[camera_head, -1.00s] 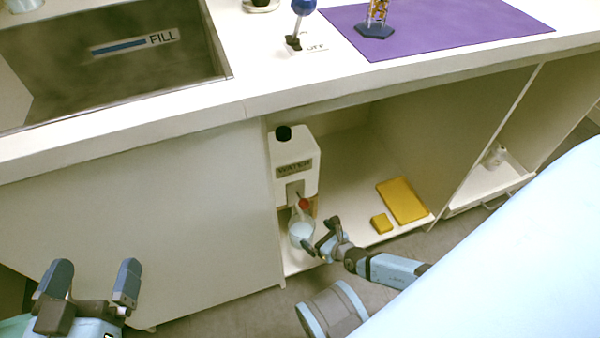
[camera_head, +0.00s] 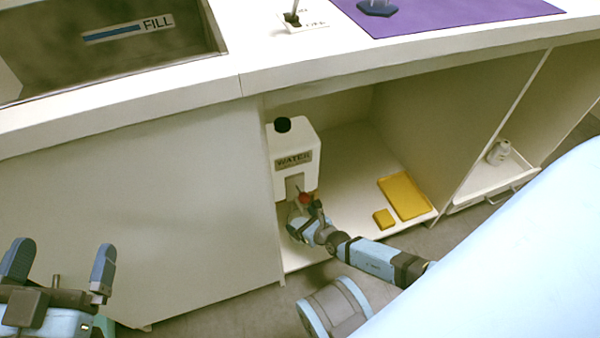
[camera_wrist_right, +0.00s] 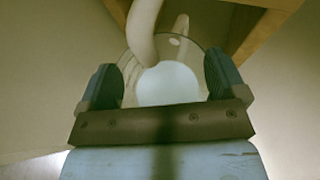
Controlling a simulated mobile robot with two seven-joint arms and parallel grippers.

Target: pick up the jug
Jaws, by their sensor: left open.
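The jug (camera_wrist_right: 168,84), a clear round vessel with pale contents, shows in the right wrist view between the two fingers of my right gripper (camera_wrist_right: 164,80). One finger stands on each side of it, very close to its wall. I cannot tell whether they press on it. In the head view my right gripper (camera_head: 304,207) is under the red tap of the white water container (camera_head: 291,162), and hides most of the jug. My left gripper (camera_head: 58,268) is open and empty at the lower left, away from the jug.
The container stands inside an open cabinet under the counter (camera_head: 400,60). A yellow tray (camera_head: 404,196) and a small yellow block (camera_head: 383,219) lie on the cabinet floor to the right. A cabinet panel (camera_head: 150,220) closes the left side.

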